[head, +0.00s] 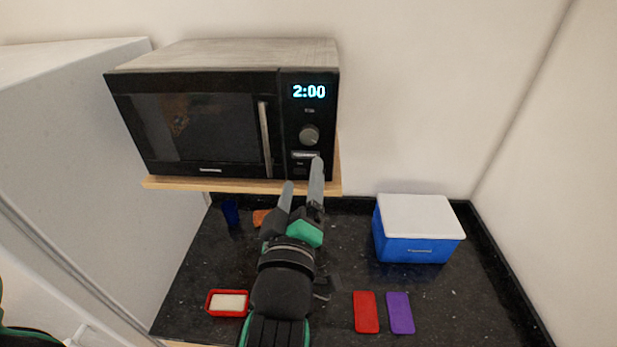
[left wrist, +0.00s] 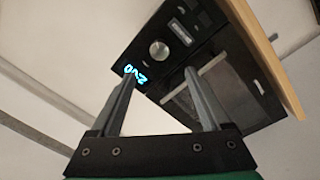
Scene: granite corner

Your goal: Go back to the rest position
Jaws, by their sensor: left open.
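My left gripper (head: 302,178) reaches up from the front of the counter, its two grey fingers apart and empty. One fingertip overlaps the lower part of the microwave's control panel in the head view; I cannot tell if it touches. The microwave (head: 200,125) is shut and its display reads 2:00. In the left wrist view the open left gripper (left wrist: 162,75) points at the microwave (left wrist: 215,85), with its knob and display tilted behind the fingers. My right gripper does not show in either view.
The microwave sits on a wooden shelf (head: 240,186). On the black counter (head: 340,240) are a blue cooler with a white lid (head: 415,230), a red container (head: 211,303), a red slab (head: 366,312), a purple slab (head: 400,313) and a blue cup (head: 231,213). White walls close the right side.

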